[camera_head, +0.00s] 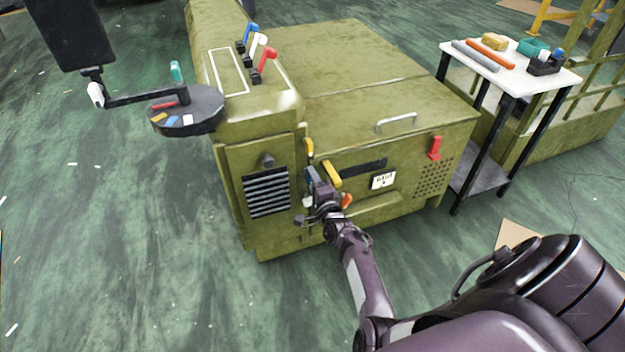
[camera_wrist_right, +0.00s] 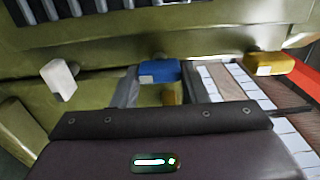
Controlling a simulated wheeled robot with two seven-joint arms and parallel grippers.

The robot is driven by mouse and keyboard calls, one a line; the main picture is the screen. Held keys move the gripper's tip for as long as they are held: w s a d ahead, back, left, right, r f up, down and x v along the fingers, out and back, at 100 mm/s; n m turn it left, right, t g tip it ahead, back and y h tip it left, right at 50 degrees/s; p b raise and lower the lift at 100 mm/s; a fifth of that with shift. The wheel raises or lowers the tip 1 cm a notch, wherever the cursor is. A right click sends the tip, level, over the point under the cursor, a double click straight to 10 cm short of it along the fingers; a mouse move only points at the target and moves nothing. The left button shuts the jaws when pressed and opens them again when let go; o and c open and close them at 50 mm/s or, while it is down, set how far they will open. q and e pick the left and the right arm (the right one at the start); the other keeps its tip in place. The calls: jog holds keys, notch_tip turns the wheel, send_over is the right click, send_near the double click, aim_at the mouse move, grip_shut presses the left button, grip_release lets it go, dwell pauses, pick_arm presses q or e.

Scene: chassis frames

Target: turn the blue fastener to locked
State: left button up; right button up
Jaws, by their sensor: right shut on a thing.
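The blue fastener (camera_wrist_right: 160,71) sits on the green machine's front face, between the two fingers of my right gripper (camera_wrist_right: 165,92) in the right wrist view. The gripper is shut on it. In the head view my right gripper (camera_head: 317,187) reaches the front panel beside the vent and largely hides the blue fastener. Its turned angle is hard to read. My left gripper is not in view.
A white fastener (camera_wrist_right: 58,79) is left of the fingers and a yellow one (camera_wrist_right: 265,64) right of them. The head view shows an orange fastener (camera_head: 346,201), a red latch (camera_head: 435,148), a black vent (camera_head: 267,193) and a side table (camera_head: 545,82).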

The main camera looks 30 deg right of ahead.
dwell(0.3)
jog(key=o, duration=0.7)
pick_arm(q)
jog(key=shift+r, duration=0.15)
pick_arm(e)
jog(key=shift+s, duration=0.1)
pick_arm(q)
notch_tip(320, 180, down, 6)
jog(key=p, duration=0.2)
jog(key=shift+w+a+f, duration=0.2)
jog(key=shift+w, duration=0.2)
pick_arm(e)
jog(key=v, duration=0.7)
jog(key=shift+s, duration=0.35)
